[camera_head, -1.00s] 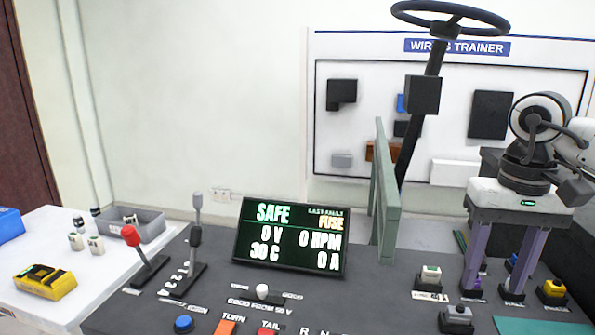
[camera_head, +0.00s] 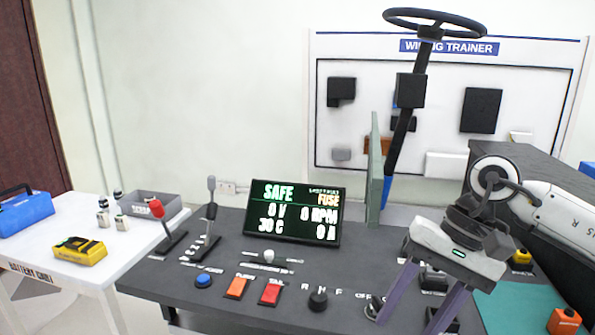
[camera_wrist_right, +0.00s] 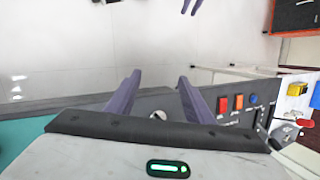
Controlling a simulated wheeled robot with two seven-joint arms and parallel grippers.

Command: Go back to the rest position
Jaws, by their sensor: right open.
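My right gripper (camera_head: 408,322) is in the lower right of the head view, tilted, with its purple fingers pointing down over the right part of the dark console (camera_head: 225,262). In the right wrist view its two fingers (camera_wrist_right: 158,92) stand apart with nothing between them. The fingertips are near the head view's lower edge, so their height above the console is unclear. Two purple tips (camera_wrist_right: 192,6) at the top edge of the right wrist view look like my left gripper, mostly cut off. My left gripper does not show in the head view.
A white table (camera_head: 112,264) holds a yellow device (camera_head: 80,250). Floor (camera_wrist_right: 90,45) is clear.

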